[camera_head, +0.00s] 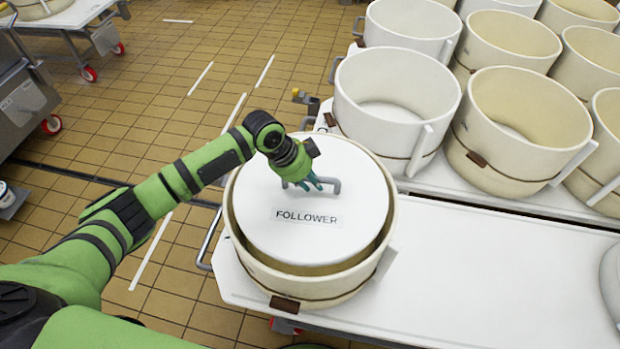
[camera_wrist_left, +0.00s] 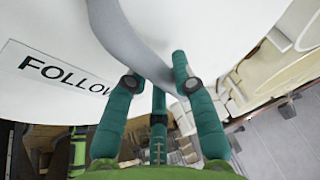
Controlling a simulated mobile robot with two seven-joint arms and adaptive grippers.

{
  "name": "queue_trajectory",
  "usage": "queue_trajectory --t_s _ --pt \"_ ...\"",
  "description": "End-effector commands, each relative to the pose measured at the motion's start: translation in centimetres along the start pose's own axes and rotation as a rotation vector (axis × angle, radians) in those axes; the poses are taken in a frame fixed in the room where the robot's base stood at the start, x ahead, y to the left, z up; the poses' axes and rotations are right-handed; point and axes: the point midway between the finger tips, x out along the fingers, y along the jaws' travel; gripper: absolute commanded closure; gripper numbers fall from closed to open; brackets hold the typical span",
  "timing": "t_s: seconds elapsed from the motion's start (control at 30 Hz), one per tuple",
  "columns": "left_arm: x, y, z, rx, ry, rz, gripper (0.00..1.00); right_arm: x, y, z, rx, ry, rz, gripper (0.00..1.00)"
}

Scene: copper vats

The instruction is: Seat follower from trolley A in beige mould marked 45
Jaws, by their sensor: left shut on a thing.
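The follower (camera_head: 300,235) is a white disc with a grey bar handle (camera_head: 333,187) and a FOLLOWER label. It lies over the opening of a beige mould (camera_head: 330,288) on the near-left part of the white table. I cannot tell the exact height between disc and rim. My left gripper (camera_head: 308,184) is shut on the handle, which also shows in the left wrist view (camera_wrist_left: 130,40). The mould's brown tag (camera_head: 285,303) is unreadable. My right gripper is not in view.
White and beige moulds stand in rows behind, the nearest a white one (camera_head: 395,100) and a beige one (camera_head: 500,125). The table top (camera_head: 470,265) right of the mould is bare. A pale rounded thing (camera_head: 610,285) is cut off at the right edge. Trolleys stand at left.

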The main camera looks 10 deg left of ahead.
Motion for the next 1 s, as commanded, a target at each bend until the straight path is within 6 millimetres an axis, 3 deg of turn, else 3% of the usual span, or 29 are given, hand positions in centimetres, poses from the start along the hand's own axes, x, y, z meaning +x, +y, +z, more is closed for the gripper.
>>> queue_trajectory --t_s 1.0 --pt "7.8 1.4 3.0 0.001 0.007 -0.007 1.0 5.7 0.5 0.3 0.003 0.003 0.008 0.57"
